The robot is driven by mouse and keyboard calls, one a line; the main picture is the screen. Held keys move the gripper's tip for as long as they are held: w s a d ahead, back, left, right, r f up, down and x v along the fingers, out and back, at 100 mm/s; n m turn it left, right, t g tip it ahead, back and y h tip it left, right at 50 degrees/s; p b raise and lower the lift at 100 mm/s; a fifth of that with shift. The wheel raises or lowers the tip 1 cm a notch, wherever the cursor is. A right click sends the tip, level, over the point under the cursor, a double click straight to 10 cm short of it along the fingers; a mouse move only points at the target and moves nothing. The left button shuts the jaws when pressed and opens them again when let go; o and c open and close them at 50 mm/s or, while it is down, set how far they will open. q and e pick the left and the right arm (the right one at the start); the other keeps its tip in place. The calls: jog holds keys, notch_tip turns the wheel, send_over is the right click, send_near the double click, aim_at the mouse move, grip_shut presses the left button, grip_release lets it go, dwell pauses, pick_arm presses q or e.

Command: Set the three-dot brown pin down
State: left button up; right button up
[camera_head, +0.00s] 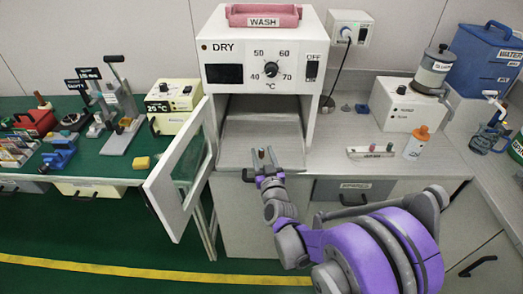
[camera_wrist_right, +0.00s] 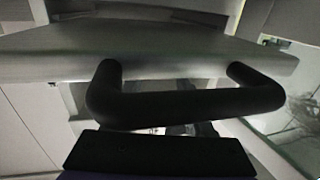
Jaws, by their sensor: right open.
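My right gripper (camera_head: 269,174) is open at the front edge of the counter, below the mouth of the dryer (camera_head: 218,73). The right wrist view shows no pin. A black bar handle (camera_wrist_right: 190,108) fills its middle, with a dark flat block (camera_wrist_right: 155,155) below. My left gripper is out of view.
The dryer's white door (camera_head: 178,180) stands swung open to the left. A small rack (camera_head: 370,153) with pins, an orange-capped bottle (camera_head: 416,143) and a grey-white box (camera_head: 405,106) stand on the right counter.

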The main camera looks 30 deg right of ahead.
jog(key=v, duration=1)
jog(key=shift+b, duration=0.3)
dwell(0.4)
